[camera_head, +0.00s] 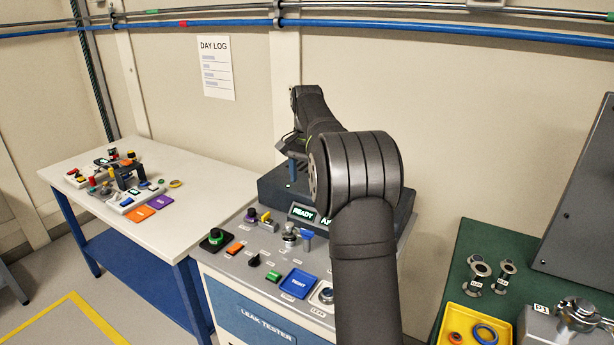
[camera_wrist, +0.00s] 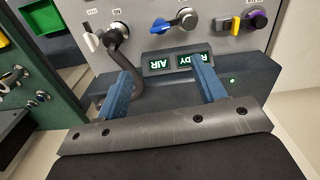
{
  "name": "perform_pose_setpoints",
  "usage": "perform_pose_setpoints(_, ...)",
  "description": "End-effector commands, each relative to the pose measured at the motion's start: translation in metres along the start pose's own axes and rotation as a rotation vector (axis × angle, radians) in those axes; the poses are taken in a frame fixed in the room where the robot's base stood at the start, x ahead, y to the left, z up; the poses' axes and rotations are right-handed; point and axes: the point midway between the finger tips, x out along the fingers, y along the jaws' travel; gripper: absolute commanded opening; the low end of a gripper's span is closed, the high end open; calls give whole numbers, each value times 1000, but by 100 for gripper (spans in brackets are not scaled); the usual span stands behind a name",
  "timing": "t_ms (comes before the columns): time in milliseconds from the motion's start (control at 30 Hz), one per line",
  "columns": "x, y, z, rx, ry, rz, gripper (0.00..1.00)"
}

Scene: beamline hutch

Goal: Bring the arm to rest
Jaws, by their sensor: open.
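My gripper (camera_wrist: 163,72) is open in the wrist view, its two blue fingers spread apart with nothing between them. Past the fingertips is the leak tester's small display, reading READY and AIR upside down (camera_wrist: 176,61). In the head view my arm rises from the bottom, bends at a large dark elbow and reaches away over the leak tester (camera_head: 262,322). The lit READY display (camera_head: 302,212) is partly covered by my arm there. My gripper is mostly hidden behind my arm in the head view. I cannot tell whether the fingers touch the tester.
The tester's panel carries knobs, a blue PRINT button (camera_head: 298,283) and a hose by my left finger in the wrist view (camera_wrist: 127,72). A white table (camera_head: 190,190) with small devices stands left. A green bench (camera_head: 480,240) with a yellow tray (camera_head: 452,318) stands right.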

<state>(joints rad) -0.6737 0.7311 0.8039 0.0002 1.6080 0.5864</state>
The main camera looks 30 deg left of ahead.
Motion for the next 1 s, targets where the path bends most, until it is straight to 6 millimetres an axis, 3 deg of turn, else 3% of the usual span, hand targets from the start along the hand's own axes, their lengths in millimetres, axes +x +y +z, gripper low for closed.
perform_pose_setpoints(567,3,0,0,0,0,0,64)
perform_pose_setpoints(767,27,0,0,0,-2,1,64)
perform_pose_setpoints(1000,76,0,0,0,-3,2,64)
